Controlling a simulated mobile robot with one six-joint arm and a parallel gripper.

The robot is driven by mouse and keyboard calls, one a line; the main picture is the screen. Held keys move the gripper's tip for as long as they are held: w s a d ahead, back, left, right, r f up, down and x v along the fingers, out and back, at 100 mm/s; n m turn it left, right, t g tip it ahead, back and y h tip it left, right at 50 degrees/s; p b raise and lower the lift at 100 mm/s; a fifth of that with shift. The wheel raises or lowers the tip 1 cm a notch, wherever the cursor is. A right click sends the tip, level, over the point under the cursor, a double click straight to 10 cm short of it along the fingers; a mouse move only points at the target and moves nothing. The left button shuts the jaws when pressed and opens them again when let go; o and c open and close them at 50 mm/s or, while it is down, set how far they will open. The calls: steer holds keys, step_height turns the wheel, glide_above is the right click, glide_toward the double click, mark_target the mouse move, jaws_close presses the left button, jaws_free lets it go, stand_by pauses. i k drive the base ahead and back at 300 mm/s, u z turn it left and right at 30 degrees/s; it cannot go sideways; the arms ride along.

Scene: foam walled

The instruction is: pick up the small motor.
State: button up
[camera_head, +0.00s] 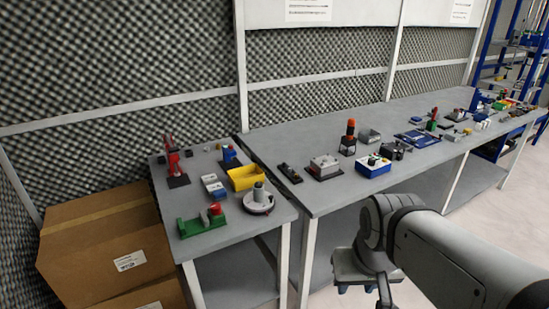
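I cannot tell for sure which item is the small motor. A grey cylinder on a round pale base (259,198) stands near the right edge of the left table. A dark, compact machine part (397,150) that looks motor-like sits on the long table, right of a blue and white box. Both are small in this view. My arm fills the lower right, in front of the long table.
The left table (228,248) holds a yellow bin (246,177), a green and red fixture (202,221) and a red device (174,165). The long table (290,142) carries several parts and an orange-topped device (349,138). Cardboard boxes (105,245) stand at left; foam walls rise behind.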

mark_target(258, 197)
steer(key=z, duration=0.1)
steer(key=i, duration=1.35)
steer(key=u, duration=0.5)
